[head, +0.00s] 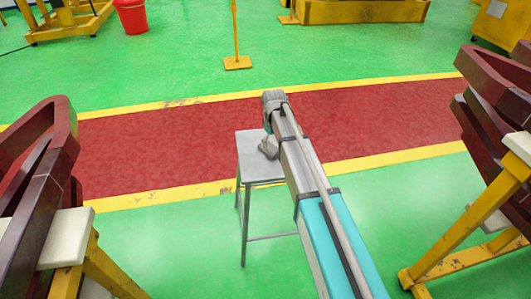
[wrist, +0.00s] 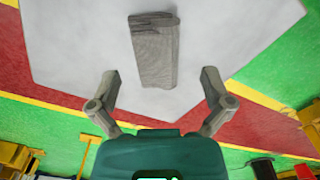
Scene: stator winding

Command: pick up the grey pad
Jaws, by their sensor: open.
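The grey pad (wrist: 154,50) is a long, rough-textured block lying on a pale grey stool top (wrist: 80,45) in the wrist view. It runs up the picture, slightly tilted, with its near end towards my gripper. My gripper (wrist: 160,76) is open and empty. Its two fingers are spread wide, one to each side of the pad's near end, and I see no contact. In the head view my arm reaches out over the stool (head: 258,175). There I cannot clearly tell the pad from my gripper (head: 268,147).
Dark red coil shapes on yellow stands flank the stool at left (head: 45,165) and right (head: 500,100). A yellow post (head: 236,40) and a red bucket (head: 131,16) stand farther back. The floor around the stool is clear.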

